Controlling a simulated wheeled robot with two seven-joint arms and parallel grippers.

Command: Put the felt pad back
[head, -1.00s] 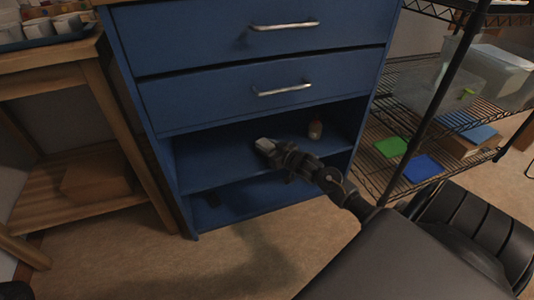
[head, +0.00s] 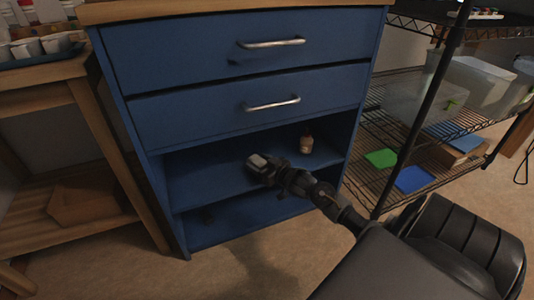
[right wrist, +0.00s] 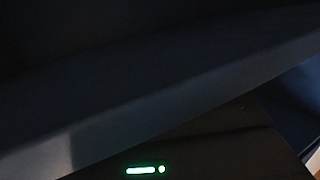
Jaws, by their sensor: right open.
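My right gripper (head: 258,162) reaches into the open upper compartment of the blue cabinet (head: 175,105), in front of its shelf. It is open, and I see nothing held in it. In the right wrist view, a dark board edge (right wrist: 160,108) crosses close to the camera and most of the picture is black. I cannot identify the felt pad for certain. A flat green square (head: 381,158) and a flat blue square (head: 414,179) lie on the wire rack, right of the cabinet. My left gripper is not in view.
The wire rack holds clear bins (head: 480,85). A wooden table (head: 50,75) stands at left.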

